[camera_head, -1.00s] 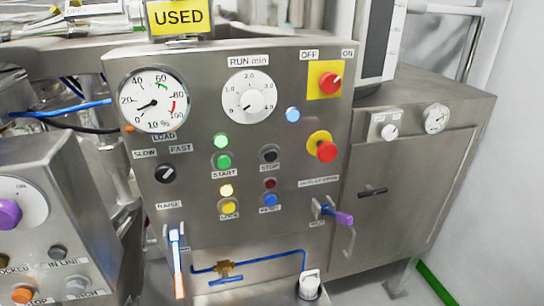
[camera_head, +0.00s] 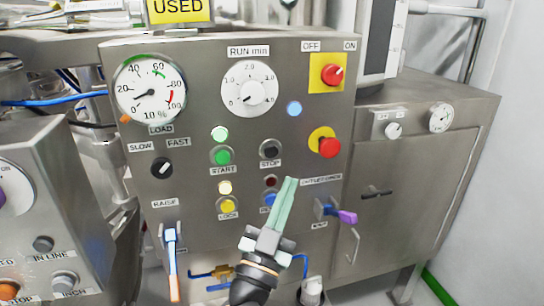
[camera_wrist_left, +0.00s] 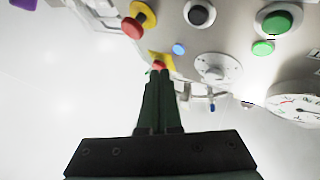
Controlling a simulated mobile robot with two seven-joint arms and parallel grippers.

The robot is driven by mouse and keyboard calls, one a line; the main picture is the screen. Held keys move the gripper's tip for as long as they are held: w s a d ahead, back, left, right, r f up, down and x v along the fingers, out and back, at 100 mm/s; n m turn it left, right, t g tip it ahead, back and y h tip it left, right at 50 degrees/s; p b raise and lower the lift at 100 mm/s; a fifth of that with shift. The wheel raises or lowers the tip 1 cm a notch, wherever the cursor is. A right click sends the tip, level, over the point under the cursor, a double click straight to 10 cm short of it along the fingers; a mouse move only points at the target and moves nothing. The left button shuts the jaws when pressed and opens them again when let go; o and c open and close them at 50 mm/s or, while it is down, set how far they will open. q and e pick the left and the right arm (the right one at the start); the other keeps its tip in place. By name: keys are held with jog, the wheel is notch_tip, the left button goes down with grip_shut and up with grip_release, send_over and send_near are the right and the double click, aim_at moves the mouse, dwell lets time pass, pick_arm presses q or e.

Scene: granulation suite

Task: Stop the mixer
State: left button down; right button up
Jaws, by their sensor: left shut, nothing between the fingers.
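The mixer's control panel (camera_head: 300,210) fills the middle of the head view. The black STOP button (camera_head: 270,149) sits right of the green START button (camera_head: 222,156); a green lamp (camera_head: 220,133) above START is lit. In the left wrist view the black button (camera_wrist_left: 199,13) and green button (camera_wrist_left: 275,20) are at the top. My left gripper (camera_head: 288,182) is shut and empty, its green fingers pointing up in front of the panel, below STOP, partly covering the blue button. It also shows in the left wrist view (camera_wrist_left: 160,78). My right gripper is not in view.
A red mushroom button (camera_head: 329,147) on a yellow base and a red OFF/ON switch (camera_head: 332,75) are to the right. A purple-handled lever (camera_head: 346,216) sticks out lower right. A run-time dial (camera_head: 249,89) and load gauge (camera_head: 150,90) are above.

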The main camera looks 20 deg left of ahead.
aim_at(271, 151)
pick_arm(q)
jog(key=shift+w+a+r, duration=0.1)
dwell(0.3)
jog(key=shift+w+a, duration=0.8)
jog(key=shift+w, duration=0.4)
jog(key=shift+w+a, duration=0.8)
jog(key=shift+w, duration=0.35)
jog(key=shift+w+a, duration=0.8)
jog(key=shift+w, duration=0.4)
jog(key=shift+w, duration=0.1)
jog(key=shift+w+a, duration=0.2)
jog(key=shift+w, duration=0.05)
